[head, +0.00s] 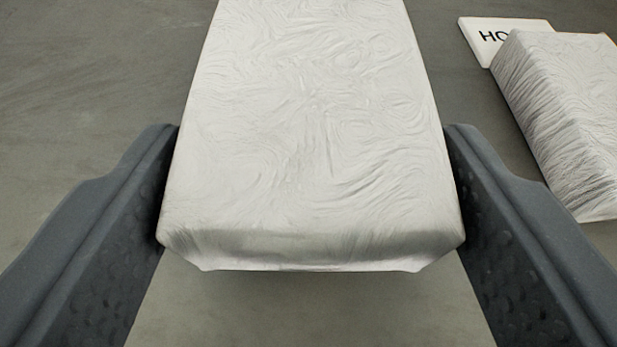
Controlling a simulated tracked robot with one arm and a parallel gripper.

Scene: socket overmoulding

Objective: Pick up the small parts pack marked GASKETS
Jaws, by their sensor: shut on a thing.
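A white, wrinkled pack (315,140) fills the middle of the head view and runs out past the top edge. My gripper (312,195) is shut on it, with one dark grey finger against its left side and the other against its right side. No marking shows on the faces of the pack that I see, so I cannot read whether it says GASKETS. Grey surface shows below its near edge; I cannot tell for sure how far the pack is above it.
A second white wrinkled pack (570,115) lies to the right, apart from the held one. The grey surface (85,75) on the left is clear.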

